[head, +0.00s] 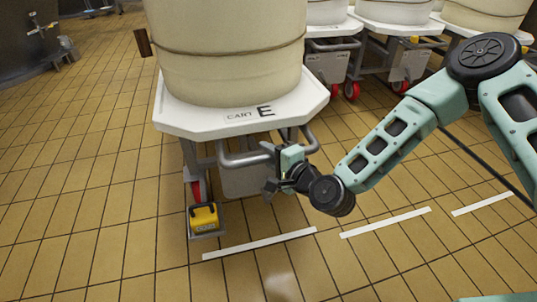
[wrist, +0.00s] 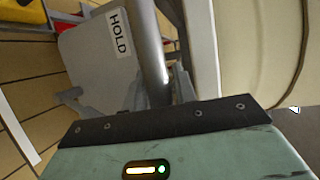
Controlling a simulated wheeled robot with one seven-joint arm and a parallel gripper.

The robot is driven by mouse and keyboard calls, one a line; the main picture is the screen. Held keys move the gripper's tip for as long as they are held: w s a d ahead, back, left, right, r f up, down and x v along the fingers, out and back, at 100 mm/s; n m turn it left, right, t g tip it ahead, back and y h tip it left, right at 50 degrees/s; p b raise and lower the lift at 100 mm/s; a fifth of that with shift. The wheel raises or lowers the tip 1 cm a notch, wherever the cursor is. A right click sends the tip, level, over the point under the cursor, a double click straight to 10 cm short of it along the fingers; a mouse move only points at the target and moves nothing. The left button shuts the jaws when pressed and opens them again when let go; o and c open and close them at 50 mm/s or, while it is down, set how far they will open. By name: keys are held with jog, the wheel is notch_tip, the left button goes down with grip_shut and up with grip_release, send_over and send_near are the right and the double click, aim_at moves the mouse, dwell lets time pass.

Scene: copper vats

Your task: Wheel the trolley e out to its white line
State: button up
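Trolley e (head: 245,116) has a white top marked "CART E", and a large beige vat (head: 230,55) stands on it. A grey tubular handle (head: 245,158) runs along its front; the bar also shows in the wrist view (wrist: 150,45). My gripper (head: 275,180) is at the right part of this handle. In the wrist view its fingers (wrist: 135,95) stand apart with the bar between them, and a gap shows on the left side. A white line (head: 258,243) lies on the floor in front of the trolley, apart from it.
A grey panel (wrist: 100,60) marked "HOLD" hangs behind the bar. Other trolleys (head: 370,45) stand behind. Tiled floor is clear at left and front.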

grip_shut()
jog(key=shift+s+d+p, duration=0.15)
jog(key=shift+s+p, duration=0.15)
jog(key=shift+s, duration=0.35)
jog(key=shift+s+d+p, duration=0.15)
jog(key=shift+s+p, duration=0.1)
jog(key=shift+s, duration=0.35)
jog(key=shift+o, duration=2.4)
grip_release()
jog(key=shift+w, duration=0.1)
jog(key=p+v, duration=0.9)
jog(key=v, duration=0.8)
jog(key=shift+d, duration=0.1)
